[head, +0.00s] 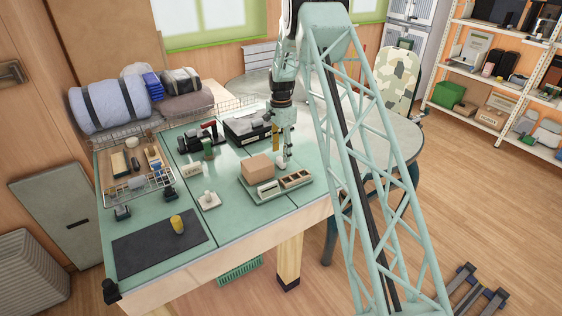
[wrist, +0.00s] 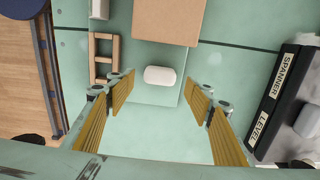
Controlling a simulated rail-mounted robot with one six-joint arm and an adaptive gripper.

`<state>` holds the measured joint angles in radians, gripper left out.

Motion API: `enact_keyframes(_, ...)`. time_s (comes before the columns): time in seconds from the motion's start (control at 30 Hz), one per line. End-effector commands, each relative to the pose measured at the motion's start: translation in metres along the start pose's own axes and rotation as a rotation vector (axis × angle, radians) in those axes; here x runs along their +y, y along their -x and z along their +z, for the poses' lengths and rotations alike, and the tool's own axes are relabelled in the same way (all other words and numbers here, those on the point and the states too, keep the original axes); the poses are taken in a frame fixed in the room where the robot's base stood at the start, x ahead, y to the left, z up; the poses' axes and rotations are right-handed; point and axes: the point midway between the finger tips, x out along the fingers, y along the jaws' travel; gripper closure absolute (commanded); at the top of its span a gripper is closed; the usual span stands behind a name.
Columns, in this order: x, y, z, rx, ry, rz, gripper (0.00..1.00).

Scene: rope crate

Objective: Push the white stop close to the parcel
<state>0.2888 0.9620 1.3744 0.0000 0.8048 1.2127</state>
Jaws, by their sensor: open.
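The parcel, a plain brown box (head: 257,167), sits on a green tray (head: 262,200) on the table. It shows at the top of the wrist view (wrist: 168,20). The white stop, a small rounded white block (wrist: 160,76), lies on the tray a short gap from the parcel; in the head view it shows at the parcel's right (head: 282,163). My gripper (wrist: 160,84) is open, with yellow-padded fingers to the left and right of the stop. Nothing is held. Whether the fingers are level with the stop or above it I cannot tell.
A black box labelled SPANNER and LEVEL (wrist: 285,95) stands at the right there. A dark mat (head: 160,245) with a yellow cylinder (head: 177,224) lies at the table's front left.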

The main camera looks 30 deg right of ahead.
Motion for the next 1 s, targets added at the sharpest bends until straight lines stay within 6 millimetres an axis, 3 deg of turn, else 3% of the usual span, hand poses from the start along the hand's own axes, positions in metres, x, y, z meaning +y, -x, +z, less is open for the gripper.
enact_keyframes(0.1, 0.001, -0.017, 0.0, -0.001, 0.0, 0.002, 0.52)
enact_keyframes(0.4, 0.0, -0.044, 0.0, -0.001, 0.0, 0.001, 0.52)
enact_keyframes(0.87, 0.0, -0.049, 0.0, 0.0, 0.0, 0.0, 0.52)
enact_keyframes(1.0, 0.0, -0.049, 0.0, 0.0, 0.0, 0.0, 0.64)
